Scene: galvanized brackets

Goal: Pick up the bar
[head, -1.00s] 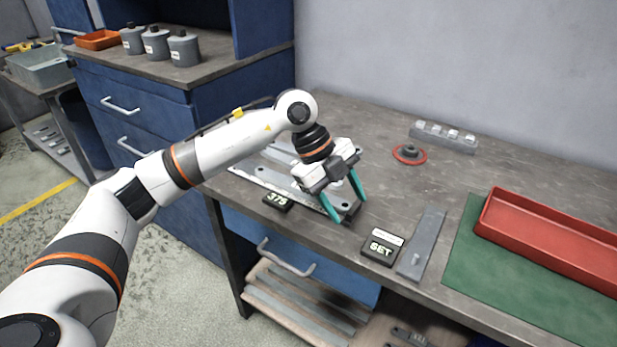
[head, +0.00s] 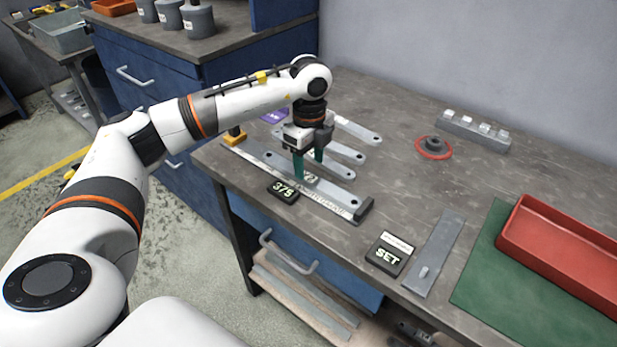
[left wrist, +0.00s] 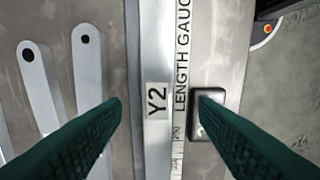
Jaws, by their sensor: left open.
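A flat galvanized bar (head: 338,195) with rounded, holed ends lies along the length gauge (head: 327,206) on the bench. In the left wrist view the bar (left wrist: 152,50) carries a "Y2" label and runs beside the gauge's printed strip (left wrist: 182,55). My left gripper (head: 309,168) is open and points down over the middle of this bar. Its two green fingers stand on either side of the bar in the left wrist view, with nothing held. My right gripper is not in view.
A black "375" block (head: 283,191) sits in front of the gauge. To the right are a "SET" block (head: 389,254), a grey plate (head: 432,256), a green mat (head: 480,277) and a red tray (head: 560,247).

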